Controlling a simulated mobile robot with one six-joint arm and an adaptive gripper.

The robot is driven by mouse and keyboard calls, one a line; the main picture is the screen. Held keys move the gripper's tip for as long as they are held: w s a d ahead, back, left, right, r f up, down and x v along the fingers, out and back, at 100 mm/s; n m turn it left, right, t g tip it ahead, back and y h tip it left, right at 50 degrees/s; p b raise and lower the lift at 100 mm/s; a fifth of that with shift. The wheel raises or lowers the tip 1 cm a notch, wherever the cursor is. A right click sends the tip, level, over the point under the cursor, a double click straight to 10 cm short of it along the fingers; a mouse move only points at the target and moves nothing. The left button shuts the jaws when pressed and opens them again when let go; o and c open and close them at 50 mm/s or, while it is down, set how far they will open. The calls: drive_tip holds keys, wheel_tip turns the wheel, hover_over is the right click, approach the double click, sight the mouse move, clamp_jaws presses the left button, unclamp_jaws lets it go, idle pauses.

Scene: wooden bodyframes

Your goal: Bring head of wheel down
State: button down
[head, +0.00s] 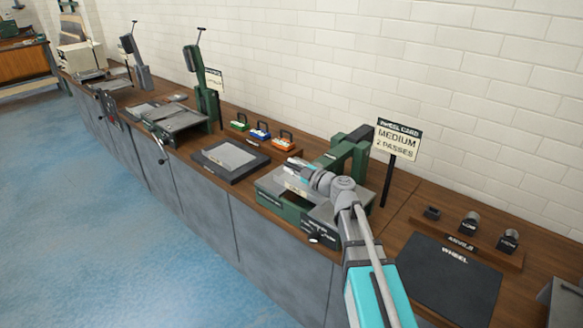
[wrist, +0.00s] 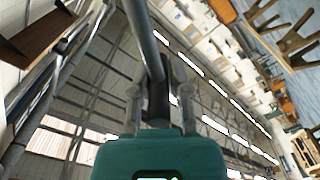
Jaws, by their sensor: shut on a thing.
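The wheel machine is a green frame (head: 354,152) on a green and grey base (head: 283,205) on the bench, beside the wheel card sign (head: 397,140). My arm reaches across it and hides much of its middle, so its head cannot be made out. My gripper (head: 292,165) is over the machine's left part in the head view. In the wrist view, my gripper's two fingers (wrist: 158,97) stand on either side of a dark grey bar (wrist: 146,42) and are shut on it. The bar runs up out of the picture; where it joins is hidden.
The card reads medium, 2 passes. A rack of anvils (head: 457,246) and a black wheel mat (head: 447,279) are at right. A dark tray with a sheet (head: 230,158) and several small coloured-base items (head: 260,131) lie left. Other machines (head: 195,72) stand further back.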

drive_tip(key=shift+s+a+f, duration=0.1)
drive_tip(key=shift+s+f, duration=0.15)
drive_tip(key=shift+s, duration=0.05)
drive_tip(key=c, duration=0.8)
unclamp_jaws()
drive_tip(key=shift+w+a+f, duration=0.1)
drive_tip(key=shift+o, duration=0.8)
drive_tip(key=shift+w, duration=0.1)
drive_tip(key=v, duration=1.2)
drive_tip(key=shift+r, duration=0.25)
